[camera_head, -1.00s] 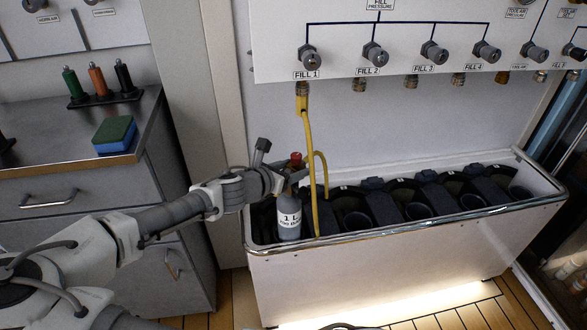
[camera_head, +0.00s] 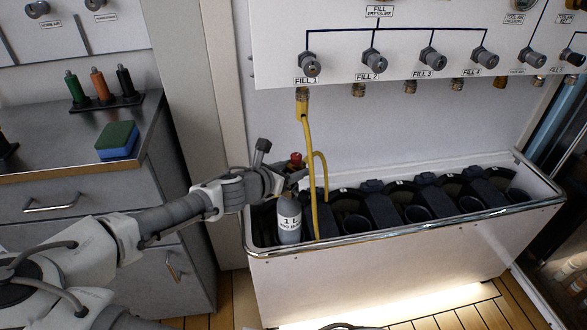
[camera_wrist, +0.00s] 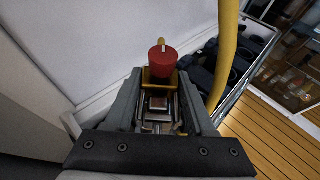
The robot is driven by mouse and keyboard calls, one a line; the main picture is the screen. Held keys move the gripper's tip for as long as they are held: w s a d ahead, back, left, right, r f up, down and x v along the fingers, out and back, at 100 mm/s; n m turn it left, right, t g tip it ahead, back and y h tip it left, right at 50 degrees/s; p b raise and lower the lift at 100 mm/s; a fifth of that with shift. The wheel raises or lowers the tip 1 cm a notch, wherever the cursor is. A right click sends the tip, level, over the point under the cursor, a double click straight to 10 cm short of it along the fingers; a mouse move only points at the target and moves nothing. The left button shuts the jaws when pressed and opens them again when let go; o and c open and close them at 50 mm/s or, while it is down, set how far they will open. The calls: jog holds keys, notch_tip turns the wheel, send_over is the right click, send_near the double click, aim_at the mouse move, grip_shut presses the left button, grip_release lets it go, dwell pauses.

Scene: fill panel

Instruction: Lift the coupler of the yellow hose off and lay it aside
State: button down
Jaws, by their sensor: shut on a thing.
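The yellow hose (camera_head: 307,140) hangs from the FILL 1 outlet, dips into the trough and loops up again near my gripper. It also passes close on the right in the wrist view (camera_wrist: 227,50). A grey cylinder (camera_head: 289,220) labelled "1 L" stands upright at the trough's left end. My gripper (camera_wrist: 160,90) is above it, shut on the hose's coupler (camera_wrist: 160,103), a metal block between the fingers. A red knob (camera_wrist: 162,64) stands just beyond the fingertips, and shows in the head view (camera_head: 296,160). Whether the coupler touches the cylinder's top is hidden.
The trough (camera_head: 400,232) has several dark round holders, with open ones to the right. The white fill panel (camera_head: 400,70) with knobs hangs above it.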

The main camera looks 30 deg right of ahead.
aim_at(296, 156)
jog(key=shift+r+p, duration=1.95)
jog(key=shift+r, duration=0.05)
